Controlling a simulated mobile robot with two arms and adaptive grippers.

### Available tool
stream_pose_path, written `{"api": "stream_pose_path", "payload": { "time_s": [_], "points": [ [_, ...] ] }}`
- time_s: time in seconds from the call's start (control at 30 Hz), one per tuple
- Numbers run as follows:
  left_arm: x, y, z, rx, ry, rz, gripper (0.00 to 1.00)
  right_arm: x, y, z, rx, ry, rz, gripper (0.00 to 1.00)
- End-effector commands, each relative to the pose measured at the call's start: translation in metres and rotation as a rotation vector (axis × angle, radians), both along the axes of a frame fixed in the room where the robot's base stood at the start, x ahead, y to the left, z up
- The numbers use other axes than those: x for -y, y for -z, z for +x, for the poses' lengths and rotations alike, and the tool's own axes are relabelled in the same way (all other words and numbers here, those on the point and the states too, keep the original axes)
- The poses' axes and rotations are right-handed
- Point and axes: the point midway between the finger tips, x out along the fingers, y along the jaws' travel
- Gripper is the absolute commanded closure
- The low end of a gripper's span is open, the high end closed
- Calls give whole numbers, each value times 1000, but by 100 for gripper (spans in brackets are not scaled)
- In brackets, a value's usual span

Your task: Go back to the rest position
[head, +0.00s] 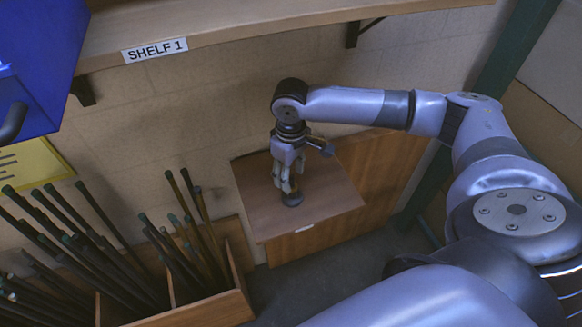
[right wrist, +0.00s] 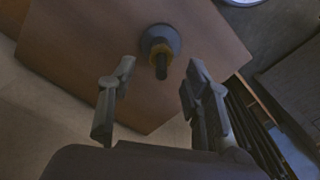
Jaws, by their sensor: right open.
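My right gripper (head: 287,188) points down over a small wooden table top (head: 332,196), its fingers apart. A small lamp part (head: 292,200) with a dark round base stands on the table top just below the fingertips. In the right wrist view the lamp part (right wrist: 161,46) shows a grey disc, a yellowish ring and a dark stem. It lies beyond the open fingertips (right wrist: 162,70), with nothing held between them. My left gripper is not in view.
A shelf labelled SHELF 1 (head: 240,30) runs along the wall above my arm. A wooden bin (head: 205,308) with several dark rods (head: 110,240) stands at lower left. A blue container (head: 45,60) is at upper left. Grey floor shows in front of the table.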

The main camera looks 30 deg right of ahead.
Motion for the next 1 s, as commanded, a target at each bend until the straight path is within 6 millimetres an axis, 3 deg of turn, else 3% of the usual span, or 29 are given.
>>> {"api": "stream_pose_path", "payload": {
  "time_s": [0.3, 0.5, 0.77, 0.87, 1.0],
  "points": [
    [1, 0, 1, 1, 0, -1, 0, 0, -67, 1, 4, 1, 0, 55],
    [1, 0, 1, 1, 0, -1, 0, 0, -87, 1, 1, 2, 0, 55],
    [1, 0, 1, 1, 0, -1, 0, -2, -87, 0, 1, -7, 1, 55],
    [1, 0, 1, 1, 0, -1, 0, -16, -75, -4, 8, -51, 10, 55],
    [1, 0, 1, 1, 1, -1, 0, -56, -43, -15, 45, -166, 47, 55]
  ]
}}
